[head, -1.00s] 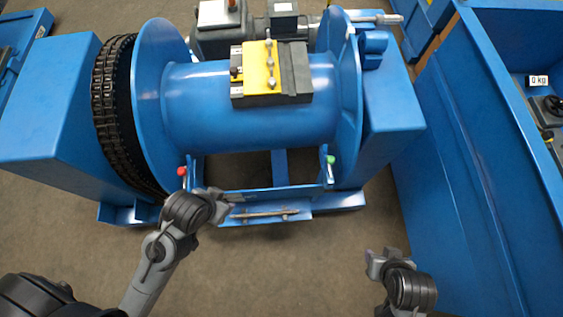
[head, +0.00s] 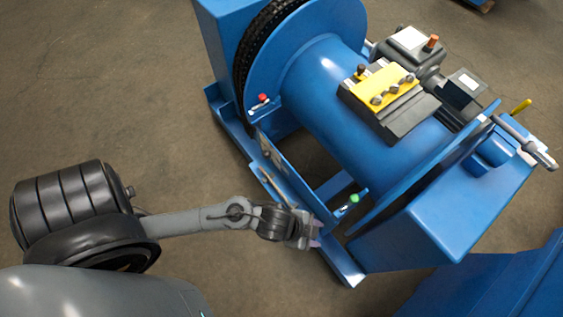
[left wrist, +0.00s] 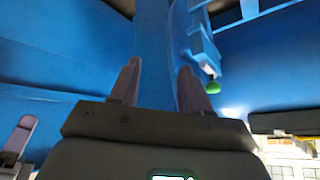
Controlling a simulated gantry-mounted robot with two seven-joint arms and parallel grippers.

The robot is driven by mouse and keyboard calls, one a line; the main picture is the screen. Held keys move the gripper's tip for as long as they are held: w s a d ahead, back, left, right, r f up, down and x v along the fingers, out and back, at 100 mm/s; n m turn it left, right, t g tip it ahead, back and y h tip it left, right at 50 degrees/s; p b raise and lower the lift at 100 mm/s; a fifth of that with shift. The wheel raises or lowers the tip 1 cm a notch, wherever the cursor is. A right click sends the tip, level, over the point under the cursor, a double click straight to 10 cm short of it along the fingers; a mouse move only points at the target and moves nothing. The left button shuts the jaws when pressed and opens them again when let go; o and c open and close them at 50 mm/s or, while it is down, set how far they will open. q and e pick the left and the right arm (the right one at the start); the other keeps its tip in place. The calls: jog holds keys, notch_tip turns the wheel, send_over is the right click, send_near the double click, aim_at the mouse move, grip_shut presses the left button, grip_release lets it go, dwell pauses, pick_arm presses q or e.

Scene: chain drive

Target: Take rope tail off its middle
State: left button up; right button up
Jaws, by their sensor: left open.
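My left gripper (head: 314,236) is open, with its purple-tipped fingers just outside the front edge of the blue winch frame, near its right front corner. Its two fingers also show in the left wrist view (left wrist: 158,88), apart with nothing between them. The winch drum (head: 335,80) is smooth and blue, and no rope can be made out on it. A thin light bar or rope-like piece (head: 272,187) lies along the front of the frame; I cannot tell which. My right gripper is outside the head view; a grey finger-like part at the left edge of the wrist view may belong to it.
A yellow-topped clamp block (head: 388,90) sits on the drum. A green knob (head: 354,198) and a red knob (head: 263,98) stand on the frame. A motor (head: 410,45) is behind. The floor (head: 110,90) left of the winch is clear.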

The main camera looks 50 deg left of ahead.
pick_arm(q)
notch_tip(320, 180, down, 4)
jog(key=d+m+b, duration=0.1)
jog(key=d+m, duration=0.1)
jog(key=m+g+y+b, duration=0.4)
jog(key=m+g+b, duration=0.2)
jog(key=b, duration=1.2)
send_over(267, 175)
notch_tip(267, 175, down, 18)
notch_tip(267, 175, down, 5)
jog(key=b, duration=0.2)
jog(key=shift+a+b, duration=0.1)
jog(key=shift+b, duration=0.25)
notch_tip(267, 175, down, 5)
jog(key=b, duration=0.4)
jog(key=shift+f, duration=0.1)
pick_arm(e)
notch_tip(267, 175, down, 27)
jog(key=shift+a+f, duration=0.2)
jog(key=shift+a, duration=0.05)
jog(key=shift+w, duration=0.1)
